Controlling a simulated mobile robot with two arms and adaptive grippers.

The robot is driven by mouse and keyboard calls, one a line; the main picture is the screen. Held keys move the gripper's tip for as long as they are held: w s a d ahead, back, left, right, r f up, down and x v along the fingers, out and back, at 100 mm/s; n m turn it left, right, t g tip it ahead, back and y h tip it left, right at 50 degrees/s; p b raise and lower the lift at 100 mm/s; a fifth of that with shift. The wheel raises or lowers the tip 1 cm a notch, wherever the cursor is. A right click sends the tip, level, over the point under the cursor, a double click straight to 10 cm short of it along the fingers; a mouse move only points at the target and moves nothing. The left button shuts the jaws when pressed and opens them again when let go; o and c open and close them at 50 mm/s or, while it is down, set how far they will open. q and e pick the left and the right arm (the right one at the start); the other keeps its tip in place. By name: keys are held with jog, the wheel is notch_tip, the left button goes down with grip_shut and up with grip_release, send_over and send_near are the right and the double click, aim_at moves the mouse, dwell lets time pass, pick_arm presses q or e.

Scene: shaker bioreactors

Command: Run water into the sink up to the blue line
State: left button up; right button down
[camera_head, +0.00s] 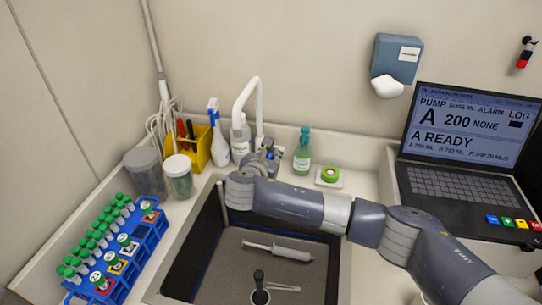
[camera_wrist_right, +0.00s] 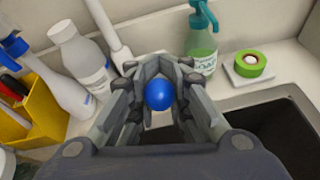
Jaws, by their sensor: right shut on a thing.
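The dark sink (camera_head: 224,290) sits in the counter, with a thin blue line (camera_head: 206,243) along its inner left wall. I see no water in the part of it that shows. The white gooseneck tap (camera_head: 240,98) stands behind the sink; its lower part is partly hidden by my gripper. My right gripper (camera_head: 266,150) is at the sink's back edge, beside the tap. In the right wrist view its fingers (camera_wrist_right: 160,82) are shut around a round blue knob (camera_wrist_right: 158,95). My left gripper is not in view.
A syringe (camera_head: 278,249) and a black-topped stopper (camera_head: 259,288) lie in the sink. A blue tube rack (camera_head: 145,250), jars and bottles stand left. A green soap bottle (camera_head: 302,152), green tape roll (camera_head: 329,174) and laptop (camera_head: 460,180) are right. My right arm crosses over the sink.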

jog(key=shift+f, duration=0.1)
jog(key=shift+s+f+b, duration=0.2)
jog(key=shift+f+b, duration=0.25)
jog(key=shift+b, duration=0.05)
notch_tip(320, 180, down, 9)
jog(key=s+t+h+b, duration=0.2)
jog(key=t+b, duration=0.4)
jog(key=b, duration=0.7)
jog(key=shift+a+r+t, duration=0.15)
jog(key=shift+a+t, duration=0.15)
jog(key=shift+a, duration=0.1)
jog(key=c, duration=1.7)
grip_release()
jog(key=shift+o, duration=0.2)
